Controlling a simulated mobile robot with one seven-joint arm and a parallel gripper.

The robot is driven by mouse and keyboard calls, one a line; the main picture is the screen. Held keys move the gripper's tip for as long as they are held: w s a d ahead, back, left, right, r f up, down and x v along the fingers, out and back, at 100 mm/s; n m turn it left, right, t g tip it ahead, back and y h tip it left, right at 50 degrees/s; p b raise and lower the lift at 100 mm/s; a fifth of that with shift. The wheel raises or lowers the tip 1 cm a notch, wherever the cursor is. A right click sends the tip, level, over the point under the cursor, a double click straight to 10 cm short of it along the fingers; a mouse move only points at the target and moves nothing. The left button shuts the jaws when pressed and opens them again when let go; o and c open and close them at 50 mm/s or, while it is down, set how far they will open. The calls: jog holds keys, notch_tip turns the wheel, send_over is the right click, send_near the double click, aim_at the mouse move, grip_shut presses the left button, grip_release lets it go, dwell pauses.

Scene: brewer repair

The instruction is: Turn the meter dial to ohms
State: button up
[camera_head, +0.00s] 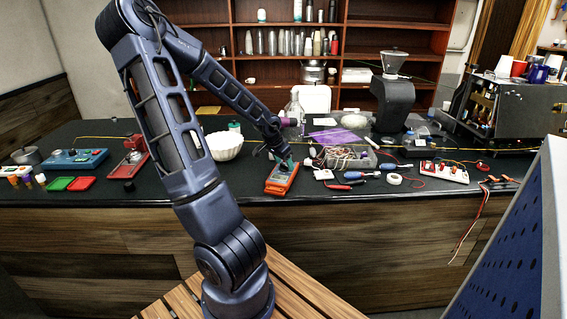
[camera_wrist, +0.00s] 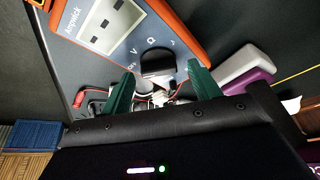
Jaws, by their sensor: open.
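The meter (camera_head: 281,181) is an orange-edged box near the front edge of the dark counter, below my gripper (camera_head: 284,160). In the wrist view the meter (camera_wrist: 100,62) shows a grey face with a display, the name Ampwick, and the marks OFF, V, Ω and A around a black dial (camera_wrist: 156,64). Which mark the dial points to I cannot tell. My gripper (camera_wrist: 162,84) is open. Its two green fingers stand apart, one on each side of the dial's near side, and no contact is clear.
A box of cables (camera_head: 346,158) and blue-handled tools (camera_head: 362,175) lie right of the meter. A white bowl (camera_head: 224,146) stands behind to the left.

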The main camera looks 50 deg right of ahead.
jog(key=c, duration=1)
jog(key=shift+m, duration=0.4)
jog(key=m+g, duration=0.1)
jog(key=m, duration=0.2)
jog(key=shift+w+m+g+y, duration=0.1)
jog(key=shift+m+g+y, duration=0.2)
jog(key=shift+m+g, duration=0.1)
jog(key=m+g+y, duration=0.1)
jog(key=m, duration=0.3)
jog(key=shift+d+m, duration=0.15)
jog(key=shift+m, duration=0.25)
jog(key=m, duration=0.2)
jog(key=m+g+y, duration=0.1)
jog(key=m, duration=0.1)
jog(key=shift+w+d+y, duration=0.1)
jog(key=shift+y, duration=0.2)
jog(key=shift+m+y, duration=0.8)
jog(key=shift+m, duration=1.3)
